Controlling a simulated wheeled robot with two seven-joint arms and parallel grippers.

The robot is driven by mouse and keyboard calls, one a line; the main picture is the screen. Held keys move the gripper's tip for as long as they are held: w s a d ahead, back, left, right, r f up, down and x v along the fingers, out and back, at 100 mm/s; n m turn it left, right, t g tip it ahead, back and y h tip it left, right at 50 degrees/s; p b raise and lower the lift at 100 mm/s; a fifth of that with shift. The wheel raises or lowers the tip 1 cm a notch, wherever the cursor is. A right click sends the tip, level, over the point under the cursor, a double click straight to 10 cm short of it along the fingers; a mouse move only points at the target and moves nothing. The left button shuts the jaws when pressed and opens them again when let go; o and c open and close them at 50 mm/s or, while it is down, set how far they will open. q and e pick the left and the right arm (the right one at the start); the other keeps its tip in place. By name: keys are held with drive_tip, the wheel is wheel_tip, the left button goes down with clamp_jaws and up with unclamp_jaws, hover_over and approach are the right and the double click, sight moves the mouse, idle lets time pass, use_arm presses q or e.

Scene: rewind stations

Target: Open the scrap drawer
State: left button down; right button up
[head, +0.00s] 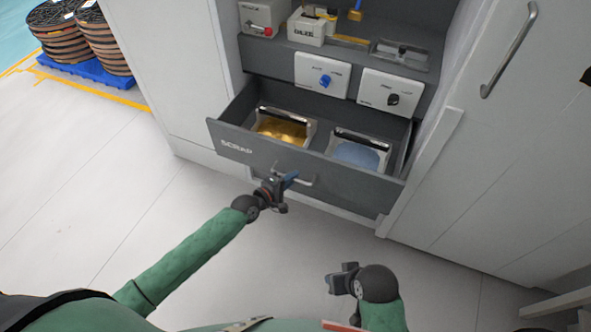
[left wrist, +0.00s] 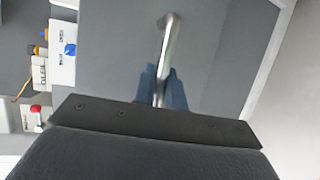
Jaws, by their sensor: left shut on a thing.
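The scrap drawer (head: 232,141) is a dark grey drawer with "SCRAP" on its front. It stands pulled out from the white cabinet in the head view, and its inside shows. A metal bar handle (head: 306,181) is on its front; the handle also shows in the left wrist view (left wrist: 170,38). My left gripper (head: 290,179) is at the handle, its blue fingers (left wrist: 160,88) shut on the bar. My right gripper (head: 342,282) is low in front of the cabinet, away from the drawer; its jaw opening is not clear.
Inside the drawer are a bin with gold-coloured contents (head: 282,130) and a bin with pale blue contents (head: 357,155). Above are two white panels with a blue knob (head: 325,79) and a black knob (head: 393,99). A tall cabinet door (head: 480,150) stands at right.

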use_arm(q)
drive_tip(key=shift+s+a, duration=0.1)
drive_tip(key=shift+s, duration=0.05)
drive_tip(key=c, duration=1.5)
unclamp_jaws()
drive_tip(key=shift+o, duration=0.2)
